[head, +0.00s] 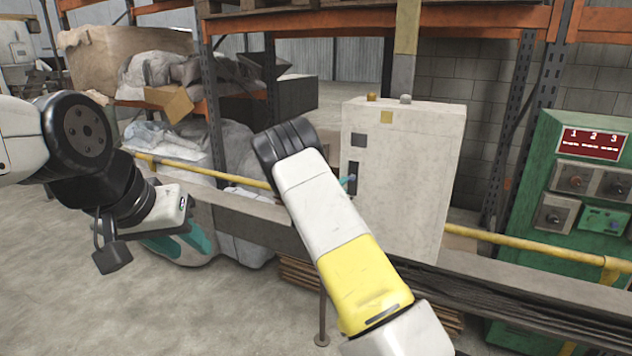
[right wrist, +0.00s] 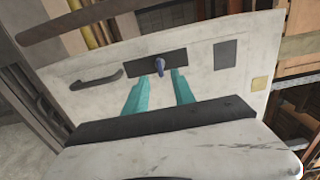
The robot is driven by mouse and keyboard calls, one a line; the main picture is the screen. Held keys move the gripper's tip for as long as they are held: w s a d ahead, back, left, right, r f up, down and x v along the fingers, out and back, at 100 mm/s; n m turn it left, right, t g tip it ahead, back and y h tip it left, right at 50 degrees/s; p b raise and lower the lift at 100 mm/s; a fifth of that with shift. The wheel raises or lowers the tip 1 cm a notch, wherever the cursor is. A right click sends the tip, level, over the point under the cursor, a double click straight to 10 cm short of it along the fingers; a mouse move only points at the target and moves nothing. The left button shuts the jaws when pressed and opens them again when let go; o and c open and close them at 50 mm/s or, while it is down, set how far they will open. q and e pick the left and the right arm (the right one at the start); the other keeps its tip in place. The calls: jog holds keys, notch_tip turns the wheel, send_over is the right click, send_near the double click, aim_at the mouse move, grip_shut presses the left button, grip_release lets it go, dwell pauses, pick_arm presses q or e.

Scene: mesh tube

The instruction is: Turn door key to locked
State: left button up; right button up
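The pale cabinet (head: 405,180) stands in the middle of the head view, with its door facing me. In the right wrist view, the blue-grey door key (right wrist: 160,65) sticks out of a dark lock plate (right wrist: 142,69) on the door (right wrist: 205,80). My right gripper (right wrist: 161,82) has two teal fingers spread apart, pointing at the plate. The key lies between the lines of the fingertips; contact cannot be told. In the head view my right arm hides most of that gripper. My left gripper (head: 182,243) hangs low at the left, its teal fingers apart and empty, away from the cabinet.
A dark door handle (right wrist: 97,79) sits beside the lock plate. A green control panel (head: 560,210) stands at the right. Shelves with boxes and wrapped goods (head: 165,75) fill the back left. The floor at left is clear.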

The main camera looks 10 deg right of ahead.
aim_at(350, 178)
jog(key=x, duration=0.7)
jog(key=shift+w+d, duration=0.1)
jog(key=shift+w, duration=0.2)
jog(key=shift+c, duration=0.4)
grip_shut()
